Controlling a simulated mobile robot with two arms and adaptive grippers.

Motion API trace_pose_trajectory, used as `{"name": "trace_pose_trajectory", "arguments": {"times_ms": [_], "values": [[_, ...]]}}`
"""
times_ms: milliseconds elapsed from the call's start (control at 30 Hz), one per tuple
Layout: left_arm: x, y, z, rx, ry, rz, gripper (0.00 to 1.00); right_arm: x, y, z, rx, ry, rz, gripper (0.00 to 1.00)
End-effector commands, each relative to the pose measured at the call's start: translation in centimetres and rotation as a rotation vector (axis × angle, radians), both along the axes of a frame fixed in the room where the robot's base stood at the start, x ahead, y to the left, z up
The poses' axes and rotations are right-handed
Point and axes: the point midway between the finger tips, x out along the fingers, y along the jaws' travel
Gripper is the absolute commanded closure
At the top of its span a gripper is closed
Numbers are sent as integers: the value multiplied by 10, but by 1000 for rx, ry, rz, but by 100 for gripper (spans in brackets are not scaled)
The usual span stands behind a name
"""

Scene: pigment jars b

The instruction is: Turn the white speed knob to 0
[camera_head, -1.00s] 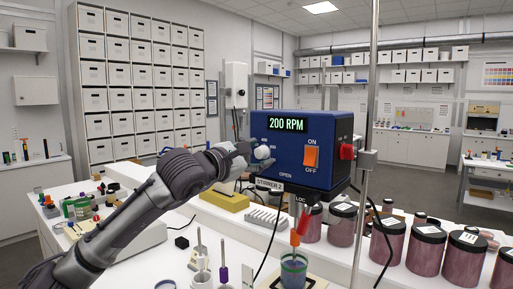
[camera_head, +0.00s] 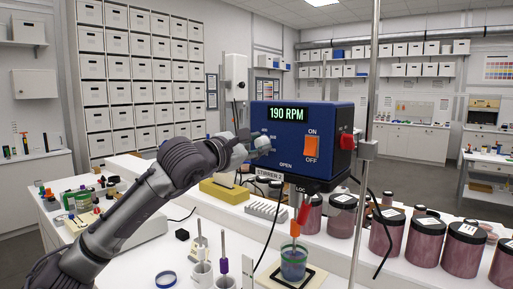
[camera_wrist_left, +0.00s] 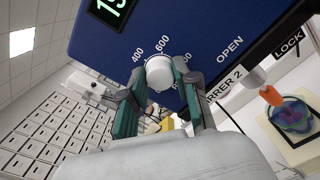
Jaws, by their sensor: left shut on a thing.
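The blue stirrer box (camera_head: 330,165) stands on a metal post, and its green display (camera_head: 287,113) reads 190 RPM. The white speed knob (camera_head: 263,144) is on the box's front face, left of the orange ON/OFF switch (camera_head: 311,147). My left gripper (camera_head: 255,145) reaches it from the left. In the left wrist view, the white knob (camera_wrist_left: 160,73) sits between the two green-padded fingers of my left gripper (camera_wrist_left: 161,80), which are shut on it. Printed numbers such as 400 and 600 ring the knob; some are hidden by the fingers. My right gripper is not in view.
Below the box, a beaker (camera_head: 293,266) stands under a red-orange stirring shaft (camera_head: 300,218). The metal post (camera_head: 367,190) rises right of the box. Dark-lidded pigment jars (camera_head: 388,232) line the bench at right. A yellow block (camera_head: 224,190) lies below my left wrist.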

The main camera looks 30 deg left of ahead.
Motion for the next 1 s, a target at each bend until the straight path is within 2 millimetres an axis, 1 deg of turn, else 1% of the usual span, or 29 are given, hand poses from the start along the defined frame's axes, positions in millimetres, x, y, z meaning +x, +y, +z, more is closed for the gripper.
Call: {"name": "trace_pose_trajectory", "arguments": {"times_ms": [33, 267, 500, 700, 1000], "values": [[0, 0, -3, -26, 0, -1, 100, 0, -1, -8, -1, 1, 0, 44], [0, -1, -5, -193, 13, -2, 100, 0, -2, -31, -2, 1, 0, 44], [0, 0, -3, -417, 31, -2, 100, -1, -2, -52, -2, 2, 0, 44], [0, 0, -2, -603, 46, -1, 100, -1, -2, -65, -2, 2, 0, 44], [1, 0, -1, -835, 67, -1, 100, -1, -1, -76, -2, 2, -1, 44]]}}
